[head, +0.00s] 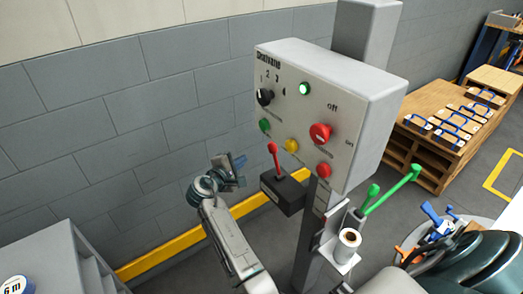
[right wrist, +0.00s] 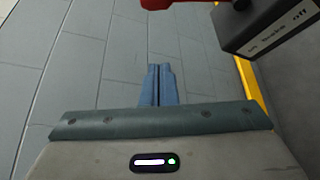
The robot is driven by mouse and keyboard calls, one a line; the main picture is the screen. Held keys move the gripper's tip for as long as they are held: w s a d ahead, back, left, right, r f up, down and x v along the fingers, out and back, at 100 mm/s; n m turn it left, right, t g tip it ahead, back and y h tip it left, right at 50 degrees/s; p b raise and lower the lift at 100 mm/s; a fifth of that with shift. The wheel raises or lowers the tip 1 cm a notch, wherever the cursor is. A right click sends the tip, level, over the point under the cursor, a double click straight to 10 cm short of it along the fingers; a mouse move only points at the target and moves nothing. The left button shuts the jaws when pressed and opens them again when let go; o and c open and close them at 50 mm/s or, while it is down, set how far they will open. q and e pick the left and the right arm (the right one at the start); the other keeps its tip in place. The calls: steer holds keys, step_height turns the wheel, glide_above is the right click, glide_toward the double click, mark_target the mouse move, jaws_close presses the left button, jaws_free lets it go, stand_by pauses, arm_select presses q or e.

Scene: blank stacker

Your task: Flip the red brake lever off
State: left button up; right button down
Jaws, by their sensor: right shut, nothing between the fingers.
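The red brake lever (head: 273,155) stands up from a dark box (head: 284,193) on the machine's post, leaning slightly left in the head view. In the right wrist view the lever's red end (right wrist: 158,4) shows at the top edge, cut off. The box (right wrist: 268,30) there carries a label with "on" at its left and "off" at its right. My right gripper (head: 236,167) is left of the lever, apart from it. In the wrist view its blue fingertips (right wrist: 160,72) are shut together with nothing between them. My left gripper is not in view.
A grey control panel (head: 350,105) with a dial, coloured buttons and a red knob hangs above the lever. Green levers (head: 392,190) and a paper roll (head: 348,240) are to the right. A grey block wall (head: 130,120) with a yellow rail stands behind. Wooden crates (head: 430,150) are farther right.

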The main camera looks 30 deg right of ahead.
mark_target(276, 161)
steer(key=p+x, duration=0.2)
steer(key=x, duration=0.8)
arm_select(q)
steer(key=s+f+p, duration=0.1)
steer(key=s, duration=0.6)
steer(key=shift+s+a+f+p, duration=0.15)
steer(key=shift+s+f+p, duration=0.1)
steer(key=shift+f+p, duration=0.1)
arm_select(e)
steer(key=s, duration=0.1)
steer(key=s+r, duration=0.2)
steer(key=shift+s+d, duration=0.35)
steer(key=shift+d, duration=0.05)
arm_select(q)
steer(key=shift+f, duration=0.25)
arm_select(e)
steer(key=shift+s, duration=0.1)
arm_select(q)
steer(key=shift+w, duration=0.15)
arm_select(e)
steer(key=shift+s, duration=0.1)
